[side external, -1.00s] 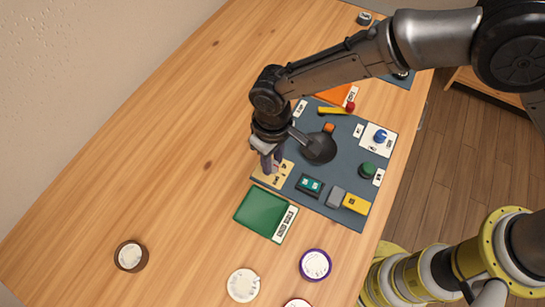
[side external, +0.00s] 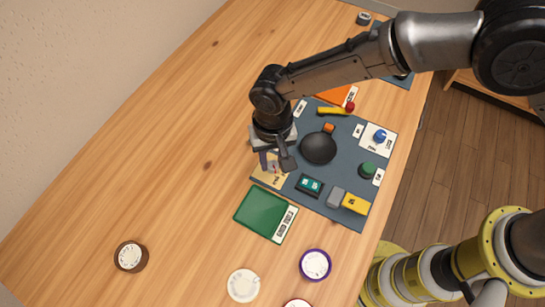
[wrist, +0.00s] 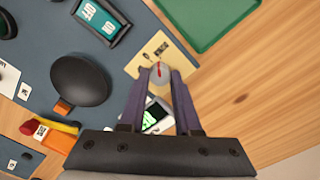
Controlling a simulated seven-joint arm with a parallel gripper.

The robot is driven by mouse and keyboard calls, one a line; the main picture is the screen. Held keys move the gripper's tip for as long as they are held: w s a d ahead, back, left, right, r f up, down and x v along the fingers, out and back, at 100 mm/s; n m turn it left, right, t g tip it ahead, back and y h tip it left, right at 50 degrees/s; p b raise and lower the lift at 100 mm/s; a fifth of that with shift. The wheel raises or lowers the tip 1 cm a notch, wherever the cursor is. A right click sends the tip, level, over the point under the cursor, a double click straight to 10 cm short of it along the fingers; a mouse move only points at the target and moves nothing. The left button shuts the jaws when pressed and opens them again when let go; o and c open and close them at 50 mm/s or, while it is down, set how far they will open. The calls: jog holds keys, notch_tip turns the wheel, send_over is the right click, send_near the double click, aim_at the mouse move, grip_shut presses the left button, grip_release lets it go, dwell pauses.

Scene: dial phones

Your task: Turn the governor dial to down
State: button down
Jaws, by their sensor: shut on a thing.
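A small grey dial (wrist: 159,74) with a red pointer line sits on a tan plate (wrist: 134,68). The plate has small dark labels, too small to read surely. The tan plate also shows at the near left corner of the dark mat in the side view (side external: 268,181). My gripper (wrist: 159,76) points down over the plate, its two fingers on either side of the dial and shut on it. The red line runs nearly along the fingers in the wrist view. In the side view my gripper (side external: 274,168) hides the dial.
A black round dome (side external: 318,148) stands close beside my gripper. A blue knob (side external: 380,136) on a white plate and a green button (side external: 368,170) are farther right. A green tray (side external: 262,214) lies near the plate.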

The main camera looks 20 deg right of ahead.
aim_at(273, 164)
jog(key=shift+m, duration=0.6)
jog(key=c, duration=0.6)
grip_release()
jog(key=shift+r, duration=0.1)
notch_tip(273, 164, up, 14)
jog(key=shift+f, duration=0.2)
